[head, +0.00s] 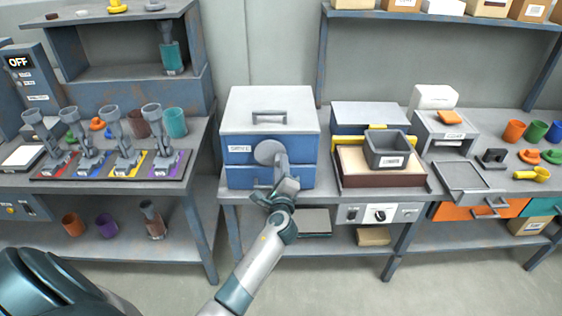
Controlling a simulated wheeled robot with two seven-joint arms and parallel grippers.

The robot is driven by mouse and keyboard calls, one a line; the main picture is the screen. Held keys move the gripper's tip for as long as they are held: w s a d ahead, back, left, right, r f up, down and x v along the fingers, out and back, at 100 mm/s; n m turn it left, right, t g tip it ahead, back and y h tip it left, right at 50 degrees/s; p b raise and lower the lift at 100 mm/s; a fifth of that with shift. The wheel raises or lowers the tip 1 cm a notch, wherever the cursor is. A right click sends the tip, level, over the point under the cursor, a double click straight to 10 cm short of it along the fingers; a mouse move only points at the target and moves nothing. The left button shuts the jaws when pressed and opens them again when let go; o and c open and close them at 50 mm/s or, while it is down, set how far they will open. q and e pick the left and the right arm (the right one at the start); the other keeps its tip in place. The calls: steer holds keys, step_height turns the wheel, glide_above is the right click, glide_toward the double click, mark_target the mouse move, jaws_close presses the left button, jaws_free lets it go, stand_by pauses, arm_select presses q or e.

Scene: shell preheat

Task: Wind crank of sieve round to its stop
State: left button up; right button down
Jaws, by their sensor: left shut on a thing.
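The sieve (240,125) is a blue box with a pale grey top and a handle on its lid, standing on the middle bench. A label is on its front. Its crank (268,152) has a round grey hub on the front face, and its arm points down and slightly right. My left gripper (283,183) is shut on the crank's outer end, in front of the sieve's lower right part. The gripper hides the crank's grip and part of the lower front. My right gripper is not in view.
Right of the sieve, a dark grey bin (389,150) sits over a brown-sided tray (385,178). A control panel with a black knob (379,213) is under the bench edge. On the left bench, several grey tools stand on a coloured rack (112,167).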

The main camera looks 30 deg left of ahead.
mark_target(270, 163)
arm_select(q)
steer(key=m+p, duration=0.2)
steer(key=m, duration=0.2)
steer(key=s+a+f+m+p, duration=0.1)
steer(key=m+p, duration=0.1)
steer(key=m, duration=0.2)
steer(key=a+f+m+p, duration=0.1)
steer(key=m+p, duration=0.1)
steer(key=m, duration=0.2)
steer(key=shift+s+a, duration=0.1)
steer(key=shift+s, duration=0.05)
steer(key=shift+s+a+f+m+p, duration=0.15)
steer(key=shift+a+m+p, duration=0.1)
steer(key=shift+m+p, duration=0.5)
steer(key=shift+s+a+f+m+p, duration=0.1)
steer(key=shift+a+m+p, duration=0.1)
steer(key=shift+m+p, duration=0.55)
steer(key=o, duration=1)
steer(key=shift+o, duration=0.2)
steer(key=shift+s+d+f, duration=0.1)
